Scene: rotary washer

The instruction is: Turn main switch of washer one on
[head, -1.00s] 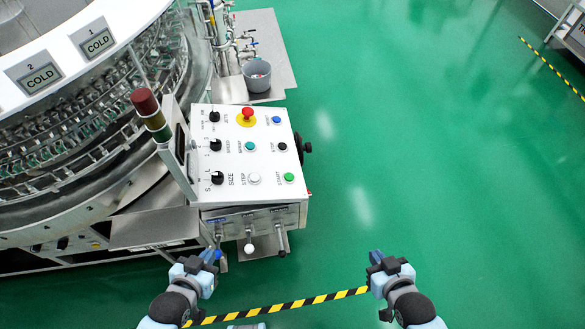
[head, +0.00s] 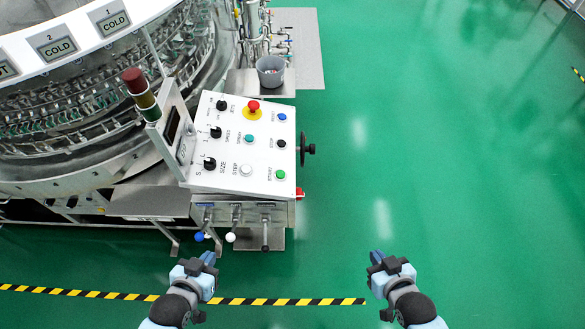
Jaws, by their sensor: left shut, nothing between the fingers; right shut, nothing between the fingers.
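The washer (head: 70,45) fills the upper left, with its white control panel (head: 225,165) at the near right. The panel has black knobs, a red emergency button (head: 253,106) on yellow, and a green start button (head: 280,175). A small red part (head: 299,194) shows at the box's right side below the panel; I cannot tell whether it is the main switch. My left gripper (head: 208,258) is shut and empty, in front of the panel and apart from it. My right gripper (head: 376,257) is shut and empty over open floor, right of the panel.
A black handwheel (head: 306,149) sticks out from the panel's right side. Levers with blue and white knobs (head: 230,238) hang below the panel. A grey bucket (head: 270,70) stands behind it. A yellow-black floor stripe (head: 290,301) runs in front. The green floor at right is clear.

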